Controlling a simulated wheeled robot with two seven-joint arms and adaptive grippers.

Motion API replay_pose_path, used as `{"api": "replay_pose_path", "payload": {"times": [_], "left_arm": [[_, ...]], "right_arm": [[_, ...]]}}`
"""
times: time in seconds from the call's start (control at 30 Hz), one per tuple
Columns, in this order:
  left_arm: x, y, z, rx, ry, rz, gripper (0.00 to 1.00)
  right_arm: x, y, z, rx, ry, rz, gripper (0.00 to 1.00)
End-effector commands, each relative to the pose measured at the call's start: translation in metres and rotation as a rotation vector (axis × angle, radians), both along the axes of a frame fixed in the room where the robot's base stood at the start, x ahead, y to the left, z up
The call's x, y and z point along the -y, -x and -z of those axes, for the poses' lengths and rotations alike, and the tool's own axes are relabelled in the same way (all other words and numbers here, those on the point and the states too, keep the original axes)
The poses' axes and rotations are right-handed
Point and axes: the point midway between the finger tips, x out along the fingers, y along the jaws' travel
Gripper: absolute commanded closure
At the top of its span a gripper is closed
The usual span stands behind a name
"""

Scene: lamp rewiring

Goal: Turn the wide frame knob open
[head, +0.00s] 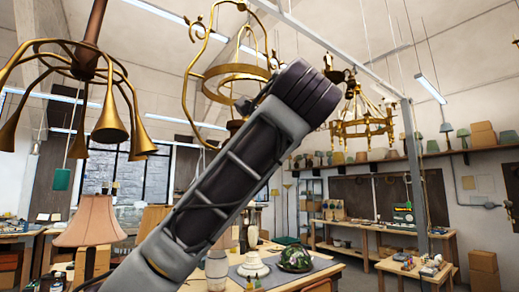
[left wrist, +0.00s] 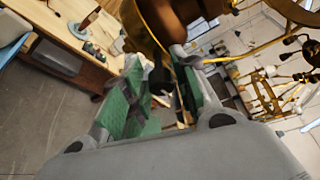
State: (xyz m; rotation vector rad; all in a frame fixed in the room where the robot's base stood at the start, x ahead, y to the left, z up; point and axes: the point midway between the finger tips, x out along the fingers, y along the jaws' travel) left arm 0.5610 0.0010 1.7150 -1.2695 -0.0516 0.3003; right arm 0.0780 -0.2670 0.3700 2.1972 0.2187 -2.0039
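A brass hanging lantern frame (head: 236,69) with a wide ring and curved side bars hangs in the upper middle of the head view, partly behind my left arm. My left arm rises from the lower left across the middle of the view and hides its own gripper there. In the left wrist view my left gripper (left wrist: 160,72) has its green-padded fingers apart. A curved brass part (left wrist: 150,25) lies at and beyond the fingertips. I cannot make out a knob or tell whether the fingers touch the brass. My right gripper is not in view.
A brass chandelier with horn-shaped arms (head: 108,118) hangs at the left, and another chandelier (head: 362,120) hangs at the right. A pink-beige lampshade (head: 90,222) stands at the lower left. A workbench with small objects (head: 420,266) stands at the lower right.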

Motion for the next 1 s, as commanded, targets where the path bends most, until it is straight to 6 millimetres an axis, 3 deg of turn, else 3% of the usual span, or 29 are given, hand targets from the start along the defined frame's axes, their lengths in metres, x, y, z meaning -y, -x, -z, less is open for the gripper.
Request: {"api": "replay_pose_path", "payload": {"times": [0.57,0.93,1.0], "left_arm": [[0.000,0.000,-0.005,0.004,0.002,0.001,0.57],[-0.001,0.001,-0.036,0.009,0.003,-0.001,0.57],[-0.001,0.001,-0.044,0.012,0.004,-0.001,0.52]], "right_arm": [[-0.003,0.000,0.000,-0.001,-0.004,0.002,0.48],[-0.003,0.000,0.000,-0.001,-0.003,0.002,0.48],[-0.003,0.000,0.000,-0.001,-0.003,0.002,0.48]]}}
